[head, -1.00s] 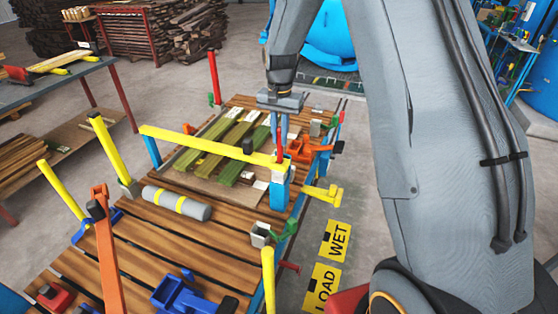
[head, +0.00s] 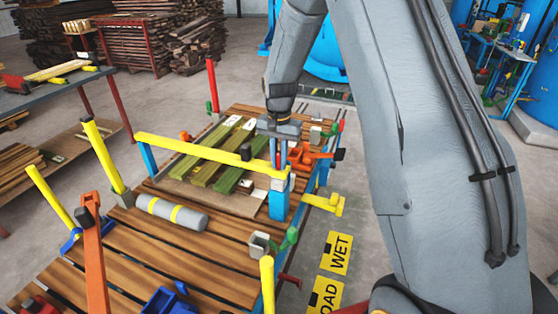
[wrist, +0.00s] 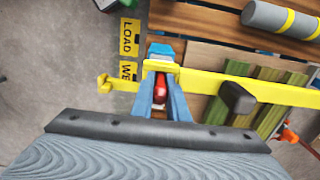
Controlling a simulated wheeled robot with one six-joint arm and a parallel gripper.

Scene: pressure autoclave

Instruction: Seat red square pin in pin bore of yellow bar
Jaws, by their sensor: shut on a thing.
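The yellow bar (head: 200,151) spans the rack, its right end resting at the top of a blue post (head: 279,203). My gripper (head: 280,165) is directly above that end, fingers pointing down. In the wrist view, my gripper (wrist: 161,90) is shut on the red square pin (wrist: 160,88), which shows between the two fingers. The bar's end (wrist: 160,68) lies just beyond the fingertips. The pin bore is hidden, and I cannot tell whether the pin's lower end is in it.
A black knob (head: 246,152) stands on the bar left of my gripper. An orange clamp (head: 308,156) is close on the right. A yellow handle (head: 325,203) sticks out to the right. Yellow uprights and a grey cylinder (head: 171,213) are nearer on the rack.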

